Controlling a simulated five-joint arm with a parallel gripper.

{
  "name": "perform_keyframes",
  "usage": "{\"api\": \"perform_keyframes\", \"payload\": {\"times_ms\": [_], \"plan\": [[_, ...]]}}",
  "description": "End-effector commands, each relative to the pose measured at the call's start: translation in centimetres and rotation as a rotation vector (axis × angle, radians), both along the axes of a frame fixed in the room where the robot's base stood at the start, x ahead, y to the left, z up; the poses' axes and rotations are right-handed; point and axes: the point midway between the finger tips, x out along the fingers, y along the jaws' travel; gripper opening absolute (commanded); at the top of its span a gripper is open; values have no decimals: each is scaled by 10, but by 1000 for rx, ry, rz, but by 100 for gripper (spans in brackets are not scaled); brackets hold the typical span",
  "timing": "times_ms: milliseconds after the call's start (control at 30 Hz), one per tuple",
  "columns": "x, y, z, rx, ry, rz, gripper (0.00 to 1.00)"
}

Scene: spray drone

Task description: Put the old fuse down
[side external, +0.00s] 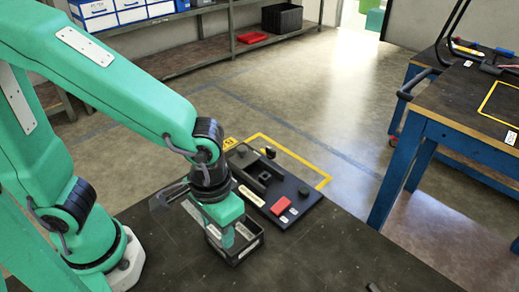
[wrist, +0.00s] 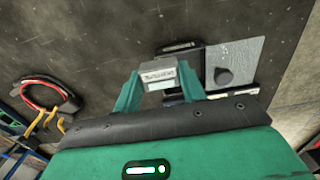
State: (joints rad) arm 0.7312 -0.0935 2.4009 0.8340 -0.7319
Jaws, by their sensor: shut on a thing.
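My gripper (side external: 231,238) points down at the small black open tray (side external: 256,242) on the dark bench, its fingertips at or inside the rim. In the wrist view my gripper (wrist: 158,75) is shut on a small grey block with a printed label, the old fuse (wrist: 157,71). In the side view the fuse is hidden by the fingers and tray walls. I cannot tell whether it touches the tray floor. A grey plate with a dark round knob (wrist: 223,76) lies just right of the fuse in the wrist view.
A blue-legged workbench (side external: 440,135) stands at the right.

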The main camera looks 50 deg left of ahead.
Motion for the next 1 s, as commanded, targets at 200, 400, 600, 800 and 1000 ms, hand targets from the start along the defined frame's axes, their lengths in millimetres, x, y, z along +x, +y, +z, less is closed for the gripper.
{"api": "perform_keyframes", "payload": {"times_ms": [200,400,600,800,1000], "plan": [[27,16,-19,2,3,6,4],[49,29,-34,1,2,4,4],[60,34,-41,0,0,0,4],[60,34,-42,0,0,-1,4],[60,35,-55,2,3,-1,4]]}}
